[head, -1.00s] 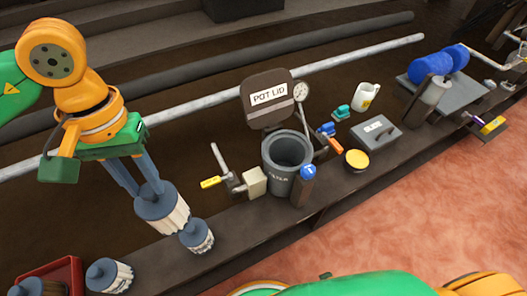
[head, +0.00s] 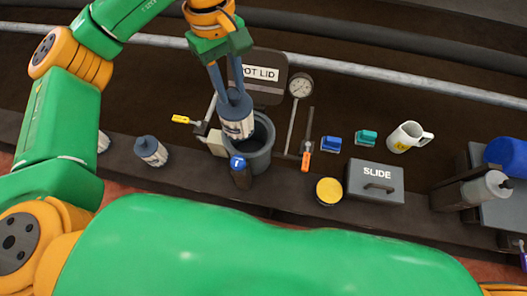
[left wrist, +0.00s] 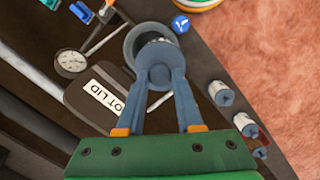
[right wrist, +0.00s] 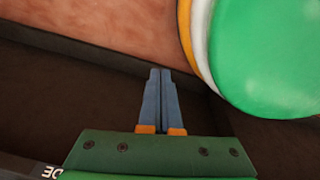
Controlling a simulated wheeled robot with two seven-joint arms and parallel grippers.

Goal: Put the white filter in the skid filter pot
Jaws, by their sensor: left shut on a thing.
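My left gripper (head: 232,92) is shut on the blue-grey top of a white ribbed filter (head: 238,127). The filter hangs nearly upright at the left part of the mouth of the grey filter pot (head: 262,158). In the left wrist view, the filter's top (left wrist: 158,75) covers part of the round pot mouth, and the pot's rim (left wrist: 133,38) shows beyond it. I cannot tell whether the filter's lower end is below the rim. The pot lid (head: 270,88) stands open behind the pot. My right gripper (right wrist: 160,74) is shut and empty over the dark surface.
Another white filter (head: 151,151) stands left of the pot. A yellow-handled valve (head: 182,119), a gauge (head: 300,87) and a blue-capped post (head: 239,170) crowd the pot. A slide box (head: 376,182), yellow-topped tin (head: 329,191) and mug (head: 407,137) stand to the right.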

